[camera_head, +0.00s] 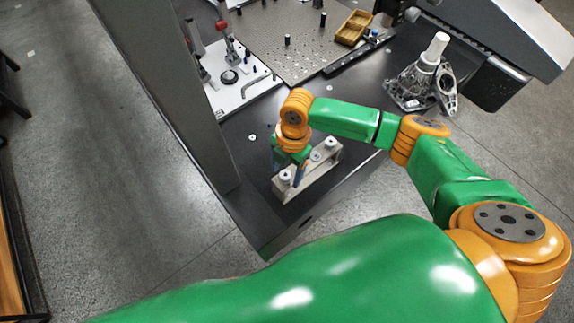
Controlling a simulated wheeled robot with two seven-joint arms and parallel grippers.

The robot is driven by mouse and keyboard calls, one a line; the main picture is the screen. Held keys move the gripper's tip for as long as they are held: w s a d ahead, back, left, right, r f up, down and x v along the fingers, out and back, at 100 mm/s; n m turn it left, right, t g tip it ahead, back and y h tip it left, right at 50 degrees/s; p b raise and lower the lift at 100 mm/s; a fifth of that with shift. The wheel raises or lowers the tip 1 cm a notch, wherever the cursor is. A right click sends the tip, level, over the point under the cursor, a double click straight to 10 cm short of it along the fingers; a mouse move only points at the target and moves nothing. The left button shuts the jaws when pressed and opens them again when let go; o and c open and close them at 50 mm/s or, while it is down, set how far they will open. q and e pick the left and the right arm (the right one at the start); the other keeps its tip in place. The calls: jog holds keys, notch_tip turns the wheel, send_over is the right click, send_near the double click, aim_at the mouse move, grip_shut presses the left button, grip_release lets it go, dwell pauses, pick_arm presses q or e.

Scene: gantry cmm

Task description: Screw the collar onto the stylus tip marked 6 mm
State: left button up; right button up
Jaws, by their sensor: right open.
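A pale metal rack (318,177) stands near the front corner of the dark table. Small light round-topped pieces sit on it, one at the near end (285,176) and others toward the far end (330,143). I cannot tell which is a stylus tip or a collar, and no 6 mm marking is readable. My right gripper (287,174) points down at the rack's left side, open, close to the near piece. Its fingers partly hide the rack, and I cannot tell whether they touch anything. My left gripper is not in view.
A perforated plate (285,50) with dark posts and a yellow tray (353,28) lies at the back. A white board (240,92) with red-handled clamps is left of it. A grey casting with a white cylinder (433,50) stands right. A dark gantry column (165,85) rises at left.

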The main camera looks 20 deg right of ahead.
grip_shut()
jog(key=shift+r+m+p, duration=0.15)
jog(key=shift+m+p, duration=0.25)
jog(key=shift+p, duration=0.1)
jog(key=shift+m+t+p, duration=0.3)
jog(key=shift+m+p, duration=1.15)
jog(key=shift+m, duration=0.25)
jog(key=shift+m+p, duration=0.45)
jog(key=shift+m, duration=0.05)
jog(key=shift+m+p, duration=0.45)
jog(key=shift+m, duration=0.35)
jog(key=shift+f, duration=0.2)
jog(key=shift+t, duration=0.3)
